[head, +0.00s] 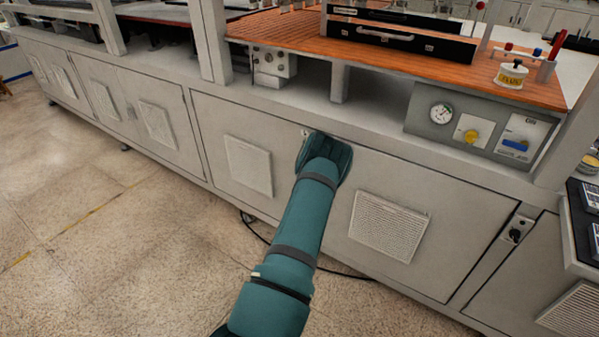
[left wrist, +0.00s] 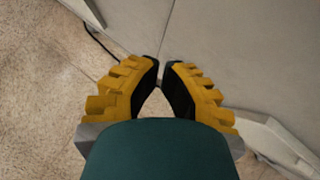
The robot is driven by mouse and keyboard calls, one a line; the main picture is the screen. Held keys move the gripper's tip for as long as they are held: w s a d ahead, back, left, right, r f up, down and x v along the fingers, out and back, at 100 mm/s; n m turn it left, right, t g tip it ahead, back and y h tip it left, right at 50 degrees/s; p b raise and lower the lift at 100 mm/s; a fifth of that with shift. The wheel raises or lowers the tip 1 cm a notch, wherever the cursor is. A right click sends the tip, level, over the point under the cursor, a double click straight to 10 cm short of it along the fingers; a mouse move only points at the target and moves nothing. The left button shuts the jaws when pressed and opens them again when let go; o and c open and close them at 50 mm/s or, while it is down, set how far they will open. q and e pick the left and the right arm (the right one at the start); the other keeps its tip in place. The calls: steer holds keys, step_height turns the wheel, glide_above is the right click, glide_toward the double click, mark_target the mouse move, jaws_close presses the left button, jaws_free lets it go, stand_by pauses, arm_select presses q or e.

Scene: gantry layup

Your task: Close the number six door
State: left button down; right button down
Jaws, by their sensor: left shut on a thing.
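A row of light grey cabinet doors runs along the bench front. No number six is readable on any of them. My left arm reaches up to the top of the seam between a vented door on the left (head: 230,125) and a vented door on the right (head: 440,190). Both doors look about flush in the head view. My left gripper (left wrist: 164,68) has its yellow-backed fingers nearly together at the door front, shut on a part of the door that they hide. In the head view my own wrist covers the fingertips. My right gripper is in neither view.
Above the doors are a gauge panel (head: 478,125) and an orange bench top (head: 300,40) with a black case. A dark cable (head: 262,238) lies on the floor along the cabinet base. The tiled floor (head: 110,230) at left is clear.

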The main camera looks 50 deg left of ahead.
arm_select(q)
steer(key=s+d+r, duration=0.2)
steer(key=s+r, duration=0.3)
steer(key=shift+s+r, duration=0.4)
steer(key=s+d+f+n+h, duration=0.15)
steer(key=d+f+n, duration=0.3)
steer(key=d, duration=0.65)
steer(key=d+f+n+h, duration=0.35)
steer(key=d+n, duration=0.25)
steer(key=d, duration=0.4)
steer(key=d+f+n+h, duration=0.1)
steer(key=d+f+n, duration=0.35)
steer(key=d, duration=0.65)
steer(key=s+d+r+n+g+h, duration=0.1)
steer(key=s+d+n, duration=0.3)
steer(key=d, duration=0.5)
steer(key=s+d+r+n+g+h, duration=0.1)
steer(key=s+d+n, duration=0.3)
steer(key=d, duration=0.5)
steer(key=s+d+r+n+g+h, duration=0.1)
steer(key=s+d+n, duration=0.3)
steer(key=d, duration=0.5)
steer(key=s+r+h, duration=0.1)
steer(key=s, duration=0.1)
steer(key=shift+s+d+h, duration=0.3)
steer(key=shift+d+h, duration=0.05)
steer(key=shift+h, duration=0.05)
steer(key=shift+a+r, duration=0.1)
steer(key=shift+a, duration=0.1)
